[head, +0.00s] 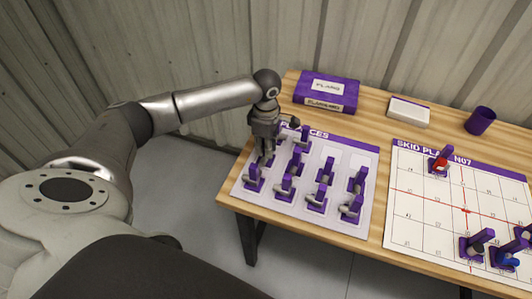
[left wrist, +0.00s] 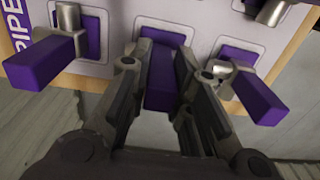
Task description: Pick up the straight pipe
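My left gripper (head: 263,155) points down over the left part of the pieces sheet (head: 365,160). In the left wrist view its two fingers (left wrist: 157,72) are apart, one on each side of a purple piece (left wrist: 162,82). Whether they touch it cannot be told. Several purple holders with grey pipe parts stand on the sheet, such as the one just below the gripper (head: 253,180). Neighbouring pieces (left wrist: 50,60) and (left wrist: 250,90) flank the fingers. Which piece is the straight pipe is not clear. My right gripper is not in view.
A skid plan board (head: 410,210) lies to the right, with a red-marked piece (head: 438,162) and several others at its lower right. A purple box (head: 327,92), a white block (head: 408,112) and a purple cup (head: 480,121) stand along the table's back, near the corrugated wall.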

